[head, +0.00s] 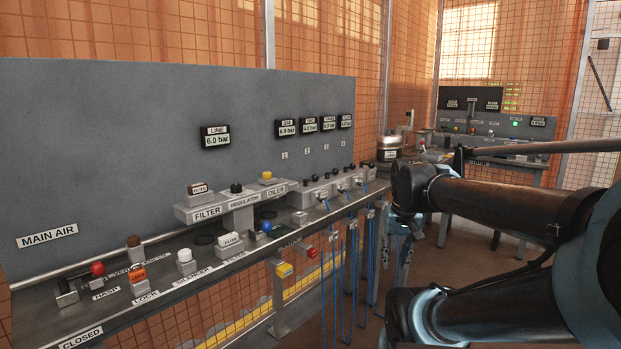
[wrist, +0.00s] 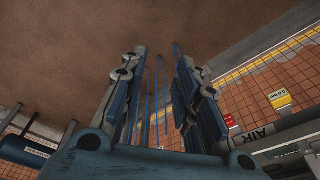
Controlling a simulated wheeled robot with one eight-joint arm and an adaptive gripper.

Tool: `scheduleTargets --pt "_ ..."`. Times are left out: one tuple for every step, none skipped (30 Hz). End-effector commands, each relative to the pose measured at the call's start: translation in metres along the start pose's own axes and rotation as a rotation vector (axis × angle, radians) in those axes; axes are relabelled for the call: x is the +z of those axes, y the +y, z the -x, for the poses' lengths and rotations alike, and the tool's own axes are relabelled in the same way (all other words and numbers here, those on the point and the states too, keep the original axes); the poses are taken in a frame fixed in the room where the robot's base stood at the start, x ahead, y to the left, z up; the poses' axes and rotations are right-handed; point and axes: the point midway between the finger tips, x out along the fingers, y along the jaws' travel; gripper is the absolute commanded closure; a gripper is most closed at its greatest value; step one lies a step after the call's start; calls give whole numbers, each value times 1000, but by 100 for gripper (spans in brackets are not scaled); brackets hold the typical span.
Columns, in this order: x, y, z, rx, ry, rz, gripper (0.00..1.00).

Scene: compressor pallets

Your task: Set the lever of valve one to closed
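A grey valve block (head: 313,196) with several small black-topped levers sits on the long grey bench, toward its far end. Small number plates and a row of gauges are on the panel above it; the gauge at the left end of the row (head: 286,128) reads 6.0 bar. The levers are too small to tell which is valve one's or how each is set. In the wrist view my gripper (wrist: 158,62) is open, its two fingers apart with nothing held. Thin blue hoses (wrist: 162,95) show beyond, between the fingers. The gripper is not clearly visible in the head view.
The bench (head: 205,262) carries a filter and regulator row (head: 232,203), an orange lock (head: 138,279) and a red-knobbed lever (head: 97,269) nearer me. Blue hoses (head: 353,270) hang from its front. A second bench (head: 500,140) stands at the back right.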

Motion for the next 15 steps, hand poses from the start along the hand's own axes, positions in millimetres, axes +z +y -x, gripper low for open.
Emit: scheduleTargets --pt "-19 -5 15 -5 -1 -16 71" --pt "-30 -8 24 -8 -2 -29 71" --pt "-44 -13 34 -13 -4 -46 71" --pt "-54 -16 42 -15 -5 -58 71" --pt "-64 -20 49 -18 -6 -71 71" --pt "-78 -24 58 -22 -8 -88 71" --pt "-89 -28 65 -24 -9 -100 71" --pt "-99 -32 72 -27 -11 -114 71" --pt "-113 -37 80 -31 -13 -129 71" --pt "-124 -41 86 -33 -15 -142 71" --pt "-134 -45 92 -36 -16 -155 71" --pt "-149 -51 100 -39 -19 -171 71" --pt "-159 -55 106 -42 -20 -185 71" --pt "-170 -60 111 -45 -22 -196 71" --pt "-184 -66 118 -49 -25 -213 71"
